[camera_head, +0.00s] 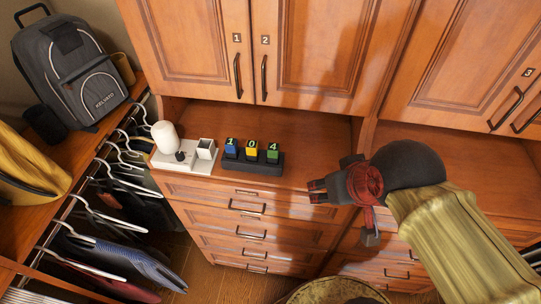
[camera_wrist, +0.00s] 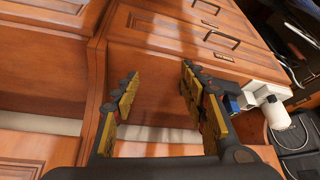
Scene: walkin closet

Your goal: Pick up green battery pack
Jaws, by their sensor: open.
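The green battery pack (camera_head: 273,151), marked 4, stands upright at the right end of a black holder (camera_head: 262,167) on the wooden counter. A yellow pack (camera_head: 252,149) marked 0 and a blue pack (camera_head: 231,147) marked 1 stand to its left in the same holder. My gripper (camera_head: 329,176) is open and empty, to the right of the holder and apart from it. In the wrist view, its two yellow-padded fingers (camera_wrist: 158,74) are spread with wood between them. The blue pack shows there beyond the right finger (camera_wrist: 232,104); I cannot make out the green one.
A white base (camera_head: 176,161) with a white rounded object (camera_head: 165,136) stands left of the holder. Cabinet doors (camera_head: 300,50) rise behind the counter (camera_head: 305,135), and drawers (camera_head: 250,222) lie below. A backpack (camera_head: 75,75) sits on the left shelf above hanging clothes.

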